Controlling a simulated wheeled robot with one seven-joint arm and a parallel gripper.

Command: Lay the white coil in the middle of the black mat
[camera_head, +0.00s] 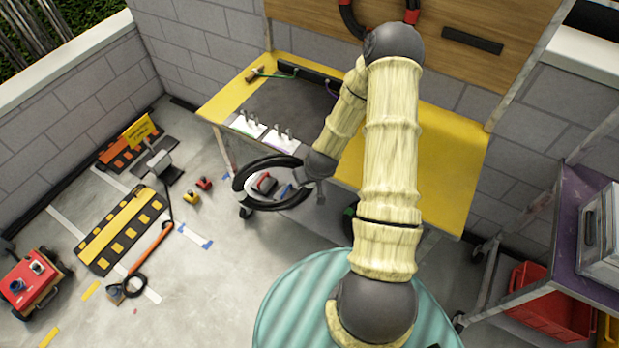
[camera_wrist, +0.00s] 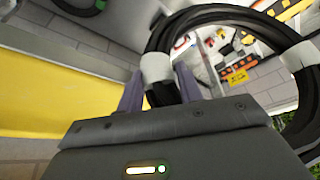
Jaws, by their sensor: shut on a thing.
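My gripper (camera_head: 312,176) is shut on a black coil with white bands (camera_head: 238,184). It holds the coil in the air in front of the yellow table's front left part, over the floor. In the wrist view the same coil (camera_wrist: 215,14) loops up and right from between the fingers (camera_wrist: 160,92), with a white band at the grip and another at the right. The black mat (camera_head: 285,103) lies on the left part of the yellow table (camera_head: 455,150), behind and above the coil in the head view. Its middle looks bare. My arm hides the area right of the mat.
White holders with upright pegs (camera_head: 262,134) stand along the mat's front edge. Small green and purple-marked items lie at its back. A red-banded coil (camera_head: 350,18) hangs on the wooden board. A purple-topped cart (camera_head: 580,215) stands at the right. Ramps (camera_head: 125,228) lie on the left floor.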

